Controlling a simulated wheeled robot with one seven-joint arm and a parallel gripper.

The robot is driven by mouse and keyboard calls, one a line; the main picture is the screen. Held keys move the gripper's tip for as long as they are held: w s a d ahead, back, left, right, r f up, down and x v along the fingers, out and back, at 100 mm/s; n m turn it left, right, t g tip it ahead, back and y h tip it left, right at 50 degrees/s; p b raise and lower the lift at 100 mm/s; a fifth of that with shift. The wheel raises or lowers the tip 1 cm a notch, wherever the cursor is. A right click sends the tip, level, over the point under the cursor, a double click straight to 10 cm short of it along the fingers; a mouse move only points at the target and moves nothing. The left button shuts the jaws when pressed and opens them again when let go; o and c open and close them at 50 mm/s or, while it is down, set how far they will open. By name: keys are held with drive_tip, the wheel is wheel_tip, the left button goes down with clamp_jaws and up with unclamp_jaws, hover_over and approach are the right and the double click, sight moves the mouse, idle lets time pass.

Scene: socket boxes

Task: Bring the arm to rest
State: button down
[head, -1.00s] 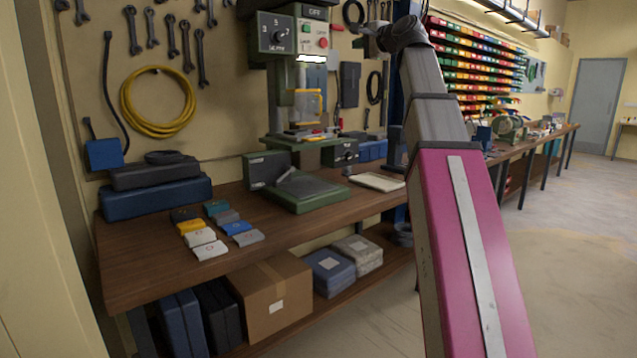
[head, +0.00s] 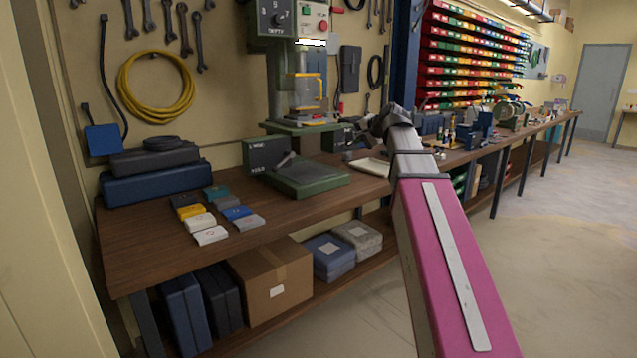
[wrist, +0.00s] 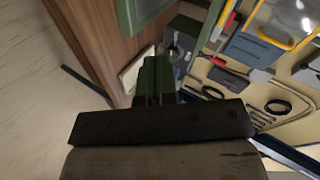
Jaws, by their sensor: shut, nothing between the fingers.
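My arm (head: 440,240), with a pink lower link and grey upper link, reaches up from the bottom right in the head view. Its far end is near the bench's front edge, right of the green drill press base. My gripper (wrist: 156,72) shows in the wrist view as two dark green fingers close together, shut and empty. In the head view the fingers are too small or hidden to make out. Several small socket boxes, among them a yellow one (head: 190,211), a blue one (head: 237,213) and a white one (head: 211,235), lie on the left of the bench, apart from my gripper.
The wooden bench (head: 150,262) runs along the wall. The green drill press (head: 310,180) stands on it, with a pale pad (head: 370,167) to its right. Below are a cardboard box (head: 272,283) and several cases. The floor (head: 560,250) at right is clear.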

drive_tip(key=s+d+f+n+g+h, duration=0.1)
drive_tip(key=s+f+n+g+h, duration=0.2)
drive_tip(key=f, duration=1.2)
drive_tip(key=s+d+f+n+g, duration=0.15)
drive_tip(key=s+f, duration=0.35)
drive_tip(key=f, duration=1)
drive_tip(key=s+d+f+n+g+h, duration=0.1)
drive_tip(key=s+f+g, duration=0.1)
drive_tip(key=s+f, duration=0.6)
drive_tip(key=s+d+f+n+g+h, duration=0.2)
drive_tip(key=s+f, duration=0.6)
drive_tip(key=f, duration=0.5)
drive_tip(key=shift+s+f+g, duration=0.15)
drive_tip(key=shift+s+g, duration=0.15)
drive_tip(key=shift+g, duration=0.45)
drive_tip(key=shift+n, duration=0.25)
